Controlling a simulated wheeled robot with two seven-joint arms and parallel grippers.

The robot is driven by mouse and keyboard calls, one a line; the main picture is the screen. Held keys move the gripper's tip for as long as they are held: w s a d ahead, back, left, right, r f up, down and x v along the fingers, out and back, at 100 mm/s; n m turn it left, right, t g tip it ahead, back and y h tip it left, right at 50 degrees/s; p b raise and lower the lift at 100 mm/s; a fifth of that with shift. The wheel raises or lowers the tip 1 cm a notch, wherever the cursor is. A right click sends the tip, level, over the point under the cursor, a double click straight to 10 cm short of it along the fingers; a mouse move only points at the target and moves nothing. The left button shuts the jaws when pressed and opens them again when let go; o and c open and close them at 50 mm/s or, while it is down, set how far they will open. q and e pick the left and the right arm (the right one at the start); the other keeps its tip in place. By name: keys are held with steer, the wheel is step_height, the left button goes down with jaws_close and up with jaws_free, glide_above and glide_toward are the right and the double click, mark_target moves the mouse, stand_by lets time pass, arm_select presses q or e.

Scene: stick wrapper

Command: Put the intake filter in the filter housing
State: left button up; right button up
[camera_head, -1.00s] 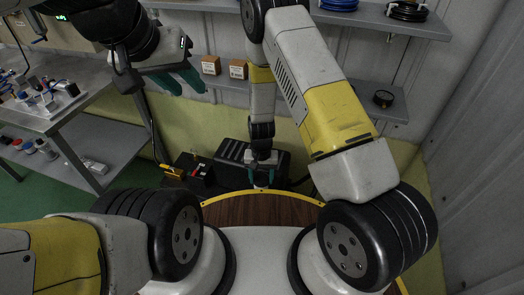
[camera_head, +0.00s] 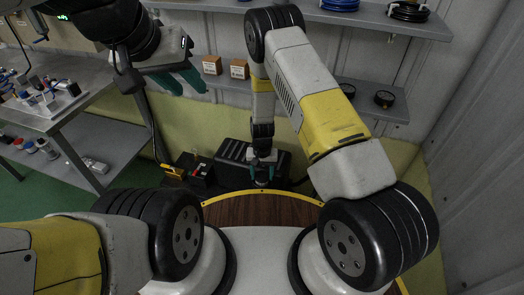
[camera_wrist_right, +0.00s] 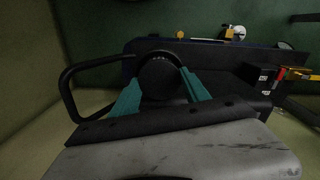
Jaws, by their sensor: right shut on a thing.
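My right gripper (camera_head: 262,172) points down at the front of a black ribbed machine (camera_head: 236,152) on the floor by the wall. In the right wrist view its teal fingers (camera_wrist_right: 165,85) are closed on the sides of a dark round thing (camera_wrist_right: 160,75), which appears to be the intake filter. In the head view only a small pale end (camera_head: 262,183) shows below the fingertips. I cannot make out the filter housing or whether the filter touches it. My left gripper (camera_head: 180,82) is at the upper left, fingers apart and empty, far from the machine.
A yellow-edged wooden surface (camera_head: 285,207) lies close in front of the machine. A grey workbench (camera_head: 45,122) with parts stands at the left. Wall shelves (camera_head: 372,108) are behind my right arm. A black box with red and yellow fittings (camera_head: 200,172) is left of the machine.

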steer(key=o, duration=1.5)
step_height(320, 180, up, 12)
step_height(320, 180, up, 15)
steer(key=t+y, duration=0.1)
steer(key=y, duration=0.1)
glide_above(262, 175)
steer(key=d, duration=0.2)
steer(key=s+d+r+t, duration=0.1)
steer(key=s+d+r, duration=0.1)
steer(key=r, duration=0.4)
steer(key=s+d+r+t, duration=0.1)
steer(key=s+d+r, duration=0.1)
steer(key=r, duration=0.4)
steer(key=s+d+r+t, duration=0.1)
steer(key=s+d+r, duration=0.1)
steer(key=s+r, duration=0.2)
steer(key=s+d+r+t, duration=0.1)
steer(key=s+d+r, duration=0.2)
steer(key=s, duration=0.3)
steer(key=s+d+r+n+t, duration=0.1)
steer(key=s+d+r, duration=0.2)
steer(key=s+r, duration=0.3)
steer(key=shift+d+r, duration=0.1)
